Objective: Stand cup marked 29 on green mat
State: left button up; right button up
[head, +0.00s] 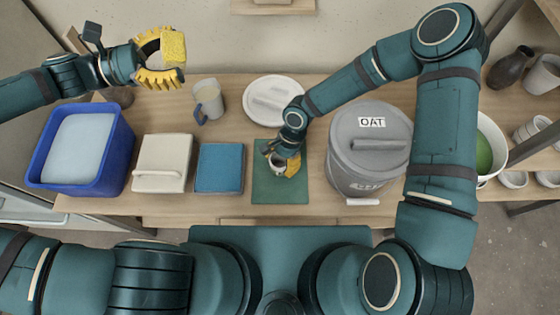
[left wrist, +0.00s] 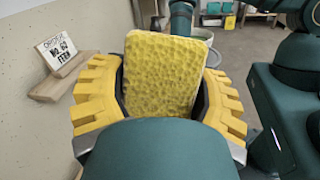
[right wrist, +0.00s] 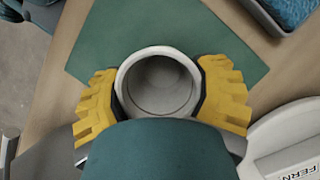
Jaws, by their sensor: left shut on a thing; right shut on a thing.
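My left gripper (head: 160,62) is raised at the upper left and shut on a yellow sponge (left wrist: 163,75).
The grey bucket marked OAT (head: 370,165) stands close on the right.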

pick_arm(q)
jog(key=shift+f, duration=0.15)
pick_arm(e)
jog(key=shift+f, duration=0.1)
jog(key=o, duration=1.4)
pick_arm(q)
jog(key=shift+r, duration=0.3)
pick_arm(e)
jog(key=shift+r, duration=0.3)
pick_arm(q)
notch_tip(320, 180, up, 2)
jog(key=p, duration=0.2)
jog(key=shift+r+p, duration=0.2)
jog(key=shift+p, duration=0.15)
pick_arm(e)
jog(key=v, duration=1.1)
jog(key=shift+w+d+r, duration=0.1)
jog(key=shift+w+r, duration=0.05)
jog(key=shift+r, duration=0.2)
